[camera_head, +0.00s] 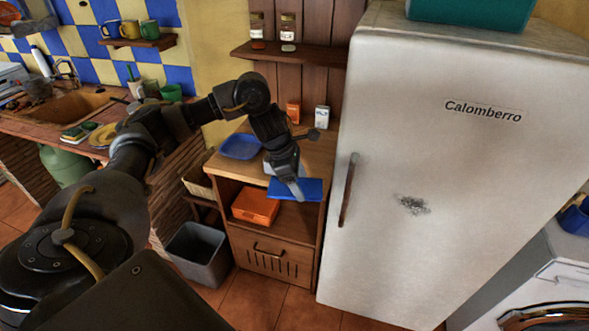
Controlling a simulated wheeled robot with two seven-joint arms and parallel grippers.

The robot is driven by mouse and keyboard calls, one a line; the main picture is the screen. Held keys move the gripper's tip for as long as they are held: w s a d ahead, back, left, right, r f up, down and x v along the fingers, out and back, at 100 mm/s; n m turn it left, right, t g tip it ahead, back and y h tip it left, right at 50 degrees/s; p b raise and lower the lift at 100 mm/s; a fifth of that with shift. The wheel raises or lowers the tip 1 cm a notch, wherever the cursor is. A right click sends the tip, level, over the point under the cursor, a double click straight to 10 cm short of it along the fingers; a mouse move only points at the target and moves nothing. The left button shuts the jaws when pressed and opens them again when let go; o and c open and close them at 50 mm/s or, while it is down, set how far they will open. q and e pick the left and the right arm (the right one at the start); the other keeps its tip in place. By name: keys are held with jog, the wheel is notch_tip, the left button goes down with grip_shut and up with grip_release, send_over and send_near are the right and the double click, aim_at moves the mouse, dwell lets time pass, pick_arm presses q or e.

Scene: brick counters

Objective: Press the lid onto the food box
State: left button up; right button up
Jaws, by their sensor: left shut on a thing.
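My left gripper (296,187) reaches down over the front edge of the small wooden cabinet's top. It is shut on a flat blue piece (312,188), which looks like the lid and lies roughly level at that edge. A pale piece (269,168), perhaps the food box, shows just behind and left of the gripper. The gripper hides much of it, so I cannot tell whether the lid touches it. My right gripper is not in view.
A blue dish (241,146) sits on the cabinet top (313,157), left of the gripper. An orange box (255,206) is on the shelf below. A small orange carton (293,112) and a white one (322,117) stand behind. The fridge (420,150) closes the right side.

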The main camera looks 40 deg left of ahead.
pick_arm(q)
jog(key=s+d+r+m+g, duration=0.2)
jog(key=s+d+m+g, duration=0.3)
jog(key=d+m, duration=0.7)
jog(key=shift+s+r+m+y, duration=0.3)
jog(key=shift+s+r+m, duration=0.05)
jog(key=shift+s+m, duration=0.85)
jog(key=shift+s, duration=0.1)
